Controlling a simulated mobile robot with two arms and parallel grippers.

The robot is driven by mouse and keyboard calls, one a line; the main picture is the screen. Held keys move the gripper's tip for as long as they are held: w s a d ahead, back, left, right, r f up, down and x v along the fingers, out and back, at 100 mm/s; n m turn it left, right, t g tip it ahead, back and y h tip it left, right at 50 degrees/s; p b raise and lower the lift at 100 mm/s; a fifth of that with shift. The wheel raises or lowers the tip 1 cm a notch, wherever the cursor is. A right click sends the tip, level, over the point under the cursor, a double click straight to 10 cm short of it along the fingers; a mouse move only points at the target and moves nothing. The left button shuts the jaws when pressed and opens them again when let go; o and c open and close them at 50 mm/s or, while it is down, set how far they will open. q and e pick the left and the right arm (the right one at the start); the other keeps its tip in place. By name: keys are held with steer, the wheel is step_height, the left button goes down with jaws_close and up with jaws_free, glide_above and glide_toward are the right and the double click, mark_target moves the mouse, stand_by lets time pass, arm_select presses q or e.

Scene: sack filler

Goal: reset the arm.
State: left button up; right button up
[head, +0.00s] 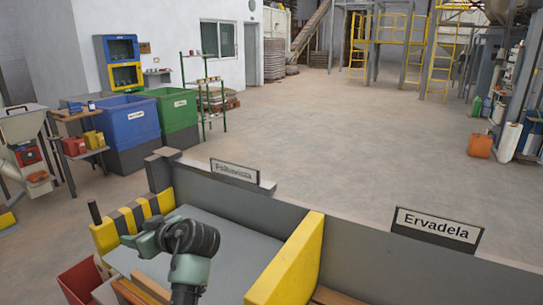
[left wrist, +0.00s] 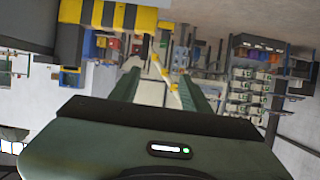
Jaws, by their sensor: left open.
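My left arm reaches up from the bottom of the head view, over a grey bay with low walls. Its left gripper (head: 135,240) points to the left, near a yellow-and-black striped edge (head: 133,218). In the left wrist view the two green fingers of the left gripper (left wrist: 161,76) stand apart with nothing held between them. That view is upside down, with the room far beyond the fingers. My right gripper is not in view.
A yellow divider (head: 290,262) stands right of my arm. Signs read "Folhavista" (head: 234,171) and "Ervadela" (head: 437,226) on the wall. A blue bin (head: 122,122) and a green bin (head: 172,108) stand at the back left. The floor beyond is open.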

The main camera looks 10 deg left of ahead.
arm_select(q)
steer(key=s+d+f+m+h, duration=0.3)
steer(key=s+d+f+m, duration=0.1)
steer(key=s+f, duration=0.5)
steer(key=s+d+f+m+h, duration=0.35)
steer(key=s+f, duration=0.25)
steer(key=f, duration=0.5)
steer(key=s+d+f+m+g+h, duration=0.1)
steer(key=s+d+f+m+h, duration=0.2)
steer(key=s+d, duration=0.5)
steer(key=s+d+f+m+g+h, duration=0.1)
steer(key=s+d+m+h, duration=0.35)
steer(key=s, duration=0.65)
step_height(320, 180, down, 23)
steer(key=g+y+p, duration=0.1)
steer(key=p, duration=0.1)
steer(key=s+a+f, duration=0.2)
steer(key=s+f, duration=0.6)
steer(key=s, duration=0.1)
steer(key=s+a+f+g+p, duration=0.1)
steer(key=s+f, duration=0.7)
steer(key=shift+s+a+f+g, duration=0.2)
steer(key=shift+s+a+g, duration=0.1)
steer(key=shift+s+a, duration=0.1)
